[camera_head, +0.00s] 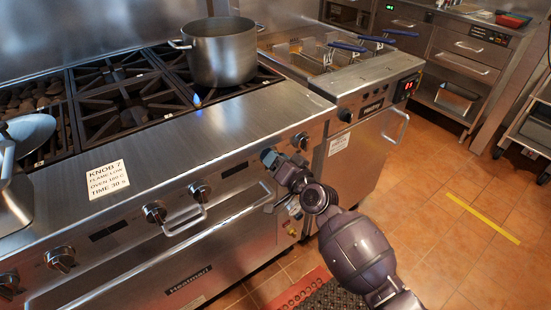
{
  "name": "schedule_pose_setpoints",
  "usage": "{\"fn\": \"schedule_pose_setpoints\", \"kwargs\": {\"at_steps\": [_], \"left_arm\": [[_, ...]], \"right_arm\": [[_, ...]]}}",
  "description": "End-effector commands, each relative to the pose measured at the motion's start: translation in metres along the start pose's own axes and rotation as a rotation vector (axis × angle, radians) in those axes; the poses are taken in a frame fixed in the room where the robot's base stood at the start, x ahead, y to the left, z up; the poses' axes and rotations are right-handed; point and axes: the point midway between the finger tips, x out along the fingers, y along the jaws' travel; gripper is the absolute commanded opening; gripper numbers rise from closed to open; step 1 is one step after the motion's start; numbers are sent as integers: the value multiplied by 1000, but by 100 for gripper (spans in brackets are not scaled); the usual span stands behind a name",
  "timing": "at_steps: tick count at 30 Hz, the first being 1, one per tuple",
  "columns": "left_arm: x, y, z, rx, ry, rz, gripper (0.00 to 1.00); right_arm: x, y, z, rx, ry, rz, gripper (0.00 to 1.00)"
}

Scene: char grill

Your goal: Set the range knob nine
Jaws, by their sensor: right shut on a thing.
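The steel range (150,165) fills the left and middle, with a row of dark round knobs along its front. My right gripper (269,157) is at the front panel, left of the right-end knob. It is shut on a range knob, which the fingers hide almost wholly. The knob's setting cannot be read. My left gripper is not in view.
A card (107,179) on the range reads knob 7, flame low, oven 180C, time 30 s. A steel pot (221,52) stands on the burners, with a small flame before it. Oven handles (184,219) jut out below the knobs. A fryer (350,85) stands at right; floor beyond is clear.

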Motion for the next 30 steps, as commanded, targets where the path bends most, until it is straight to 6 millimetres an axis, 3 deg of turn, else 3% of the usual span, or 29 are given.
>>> {"fn": "schedule_pose_setpoints", "kwargs": {"at_steps": [20, 21, 24, 25, 30], "left_arm": [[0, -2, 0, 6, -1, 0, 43], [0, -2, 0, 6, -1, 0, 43], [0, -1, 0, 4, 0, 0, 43], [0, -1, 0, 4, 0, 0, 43], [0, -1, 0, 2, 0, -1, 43]], "right_arm": [[0, 1, 1, 68, -1, 1, 28], [0, 1, 1, 68, -1, 1, 56], [0, 1, 1, 68, -1, 0, 72], [0, 1, 1, 67, -1, 0, 75], [0, 0, 0, 66, -1, 0, 75]]}}
